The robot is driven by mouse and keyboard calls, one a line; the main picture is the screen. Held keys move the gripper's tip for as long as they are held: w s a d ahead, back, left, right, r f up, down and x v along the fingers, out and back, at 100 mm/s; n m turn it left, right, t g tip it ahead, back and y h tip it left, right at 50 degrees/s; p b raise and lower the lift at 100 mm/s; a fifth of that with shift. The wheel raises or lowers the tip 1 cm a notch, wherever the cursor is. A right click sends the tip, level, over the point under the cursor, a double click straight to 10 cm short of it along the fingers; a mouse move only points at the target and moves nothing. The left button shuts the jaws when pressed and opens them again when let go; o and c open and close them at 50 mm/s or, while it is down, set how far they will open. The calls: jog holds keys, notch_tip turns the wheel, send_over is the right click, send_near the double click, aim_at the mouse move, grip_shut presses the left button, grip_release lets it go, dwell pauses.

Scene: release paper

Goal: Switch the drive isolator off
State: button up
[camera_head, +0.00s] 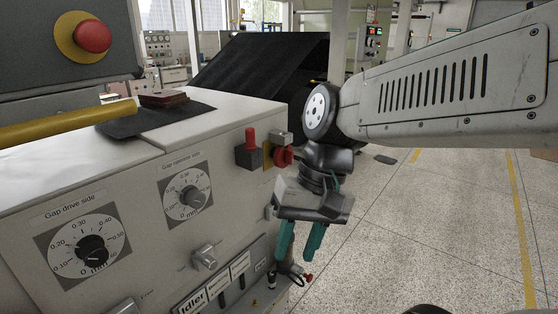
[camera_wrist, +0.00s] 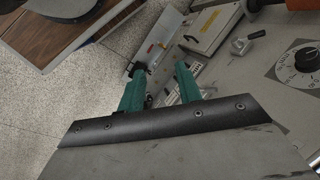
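My gripper (camera_head: 295,256) points down beside the front right corner of the grey machine, its two teal fingers apart with nothing between them. It also shows in the wrist view (camera_wrist: 160,69). A red rotary handle on a yellow plate (camera_head: 283,156) sits at the machine's right corner, above and left of the gripper and partly hidden. It looks like an isolator, but no label is readable. A dark box with a red knob (camera_head: 249,150) is just left of it. Below the fingertips, a dark lever with a red end (camera_head: 303,278) stands by a labelled panel (camera_head: 217,287); which control is the drive isolator cannot be read.
Two gap dials (camera_head: 92,248) (camera_head: 187,196) and a grey knob (camera_head: 205,257) are on the machine front. A red emergency button (camera_head: 93,36) is at upper left. A yellow bar (camera_head: 62,125) lies across the top. Clear floor (camera_head: 430,220) lies to the right.

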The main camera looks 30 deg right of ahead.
jog(key=w+a+m+y, duration=0.1)
jog(key=w+m+y, duration=0.4)
jog(key=w+m, duration=0.1)
jog(key=m+t+h, duration=0.2)
jog(key=m+t, duration=1.5)
jog(key=m, duration=0.6)
send_near(287, 157)
jog(key=x, duration=0.7)
jog(key=shift+w+d+f, duration=0.15)
jog(key=shift+w, duration=0.3)
grip_shut()
